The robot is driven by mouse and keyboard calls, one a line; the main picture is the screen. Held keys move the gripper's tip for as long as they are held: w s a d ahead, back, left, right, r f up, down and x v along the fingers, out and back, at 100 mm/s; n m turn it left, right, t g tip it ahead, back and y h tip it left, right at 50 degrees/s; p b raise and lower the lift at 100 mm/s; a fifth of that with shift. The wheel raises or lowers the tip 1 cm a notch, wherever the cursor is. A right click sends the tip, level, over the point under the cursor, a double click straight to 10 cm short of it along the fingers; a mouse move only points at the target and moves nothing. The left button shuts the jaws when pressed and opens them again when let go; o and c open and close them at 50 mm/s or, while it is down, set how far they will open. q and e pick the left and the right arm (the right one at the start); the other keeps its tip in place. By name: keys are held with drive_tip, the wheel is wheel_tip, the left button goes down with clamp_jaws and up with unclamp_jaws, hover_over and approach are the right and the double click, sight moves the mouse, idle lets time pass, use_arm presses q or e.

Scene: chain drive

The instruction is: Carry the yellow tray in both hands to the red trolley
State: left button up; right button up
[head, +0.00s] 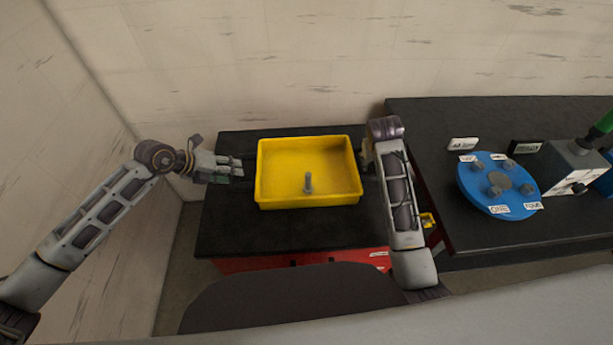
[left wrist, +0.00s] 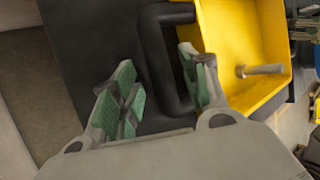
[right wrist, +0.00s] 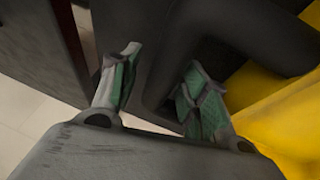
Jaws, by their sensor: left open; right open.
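The yellow tray (head: 280,202) sits level on a black-topped stand with a red front (head: 250,265). A grey bolt-like part (head: 308,183) stands in the tray. The tray has a black handle on each side. My left gripper (head: 238,172) is open at the tray's left side; in the left wrist view the black handle (left wrist: 155,55) shows between its fingers (left wrist: 155,98). My right gripper (head: 366,160) is at the tray's right side, partly hidden by its own arm. In the right wrist view its fingers (right wrist: 160,95) are open with the dark handle (right wrist: 168,75) between them.
A black table (head: 430,130) stands at right, bearing a blue disc (head: 480,205) with several labelled pegs and a grey block (head: 575,165). A small yellow item (head: 428,220) shows in the gap between stand and table. A pale wall is behind.

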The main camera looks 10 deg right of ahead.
use_arm(q)
drive_tip(key=shift+v, duration=2.35)
use_arm(e)
drive_tip(key=v, duration=1.2)
use_arm(q)
drive_tip(key=shift+s+a+f, duration=0.1)
use_arm(e)
drive_tip(key=shift+s+f, duration=0.1)
drive_tip(key=shift+f, duration=0.05)
